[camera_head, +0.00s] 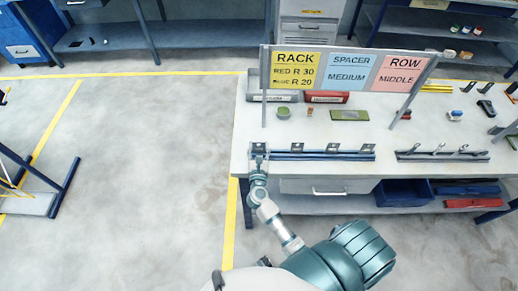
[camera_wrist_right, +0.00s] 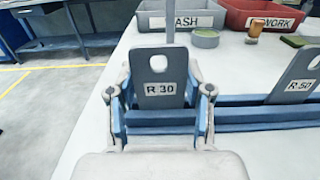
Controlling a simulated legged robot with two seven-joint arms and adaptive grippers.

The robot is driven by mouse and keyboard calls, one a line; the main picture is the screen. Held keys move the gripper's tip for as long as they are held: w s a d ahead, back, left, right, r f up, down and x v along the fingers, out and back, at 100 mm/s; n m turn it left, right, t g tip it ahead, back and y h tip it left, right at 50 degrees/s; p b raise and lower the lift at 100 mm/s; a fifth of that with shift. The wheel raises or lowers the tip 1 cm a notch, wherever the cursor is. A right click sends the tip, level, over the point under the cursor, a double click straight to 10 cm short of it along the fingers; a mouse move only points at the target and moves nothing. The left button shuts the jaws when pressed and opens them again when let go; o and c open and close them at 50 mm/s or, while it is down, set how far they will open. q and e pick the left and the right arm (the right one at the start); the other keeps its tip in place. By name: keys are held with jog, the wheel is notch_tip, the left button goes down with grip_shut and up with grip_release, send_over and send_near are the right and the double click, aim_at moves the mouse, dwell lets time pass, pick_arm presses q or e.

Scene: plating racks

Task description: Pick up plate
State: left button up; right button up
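A grey plate labelled R 30 (camera_wrist_right: 160,70), with a hole near its top, stands upright at the left end of a blue rack (camera_wrist_right: 245,117). In the head view this plate (camera_head: 258,148) is small, and the rack (camera_head: 318,157) runs along the table's front edge with several plates. My right gripper (camera_wrist_right: 160,108) has one finger on each side of the R 30 plate, apparently with small gaps. In the head view the right gripper (camera_head: 259,162) is at the rack's left end. A second plate labelled R 50 (camera_wrist_right: 297,75) stands to the right. My left gripper is not in view.
A sign board (camera_head: 345,72) reads RACK RED R 30, BLUE R 20, SPACER MEDIUM, ROW MIDDLE. A grey bin (camera_wrist_right: 170,18) and a red REWORK bin (camera_wrist_right: 262,15) stand behind. Another rack (camera_head: 442,155) is at the right.

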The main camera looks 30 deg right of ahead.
aim_at(262, 143)
jog(key=shift+a, duration=0.1)
jog(key=shift+d, duration=0.7)
jog(key=shift+s+d+r, duration=0.1)
jog(key=shift+d+r, duration=0.05)
notch_tip(262, 143, up, 3)
jog(key=shift+p, duration=0.55)
jog(key=s, duration=0.7)
jog(key=shift+s+r+b, duration=0.2)
jog(key=shift+r+b, duration=0.1)
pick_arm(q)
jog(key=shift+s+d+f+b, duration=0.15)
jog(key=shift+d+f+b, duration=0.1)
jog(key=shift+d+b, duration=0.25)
pick_arm(e)
jog(key=s+d, duration=0.1)
jog(key=s, duration=0.7)
jog(key=shift+s+r, duration=0.25)
jog(key=shift+r, duration=0.2)
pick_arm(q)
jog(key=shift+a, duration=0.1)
